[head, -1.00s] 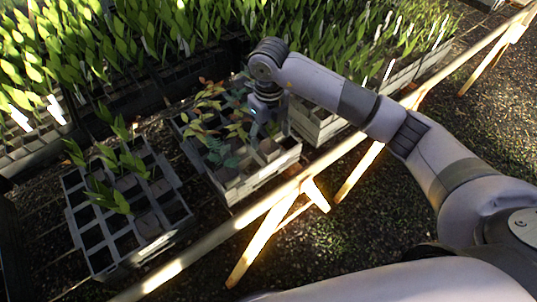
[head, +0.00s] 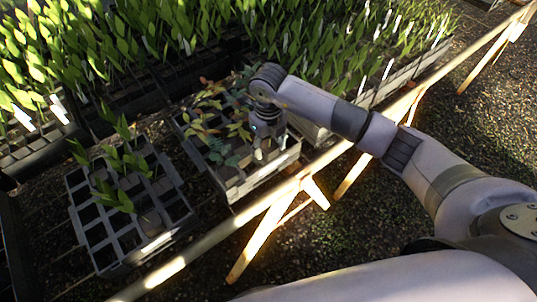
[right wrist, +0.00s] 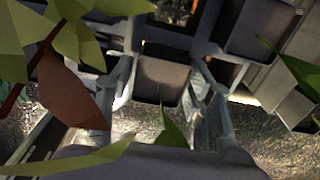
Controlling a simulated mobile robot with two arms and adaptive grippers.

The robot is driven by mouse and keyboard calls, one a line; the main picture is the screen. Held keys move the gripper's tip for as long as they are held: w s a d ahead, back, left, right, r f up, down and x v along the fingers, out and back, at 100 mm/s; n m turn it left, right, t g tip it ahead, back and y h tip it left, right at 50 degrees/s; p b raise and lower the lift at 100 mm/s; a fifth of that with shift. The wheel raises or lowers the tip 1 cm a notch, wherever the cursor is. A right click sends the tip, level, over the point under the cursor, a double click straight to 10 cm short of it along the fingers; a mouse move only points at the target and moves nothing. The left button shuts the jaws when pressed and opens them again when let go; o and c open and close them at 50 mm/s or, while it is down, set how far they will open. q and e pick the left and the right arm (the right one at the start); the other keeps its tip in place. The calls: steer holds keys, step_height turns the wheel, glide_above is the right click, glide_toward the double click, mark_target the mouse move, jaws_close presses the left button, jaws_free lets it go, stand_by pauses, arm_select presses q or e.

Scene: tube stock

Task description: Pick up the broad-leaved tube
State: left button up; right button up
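My right gripper (head: 258,152) is over the front right of the middle crate (head: 238,199), pointing down. In the right wrist view its two fingers (right wrist: 162,92) stand apart on either side of a dark square tube (right wrist: 160,80); I cannot tell whether they touch it. A narrow green leaf (right wrist: 172,130) shows between the fingers. The middle crate holds reddish-yellow seedlings (head: 205,105) and a blue-green one (head: 222,152). Plants with broad upright green leaves (head: 112,195) stand in the left crate (head: 150,258). Which tube is the broad-leaved one is unclear. My left gripper is out of view.
Large olive and red-brown leaves (right wrist: 70,90) crowd the left of the right wrist view. A wooden rail (head: 215,240) runs along the front of the crates. Dense trays of green plants (head: 180,30) fill the back. Several cells in the left crate look empty.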

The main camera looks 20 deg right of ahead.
jaws_close()
stand_by(0.4)
steer(key=shift+r, duration=0.1)
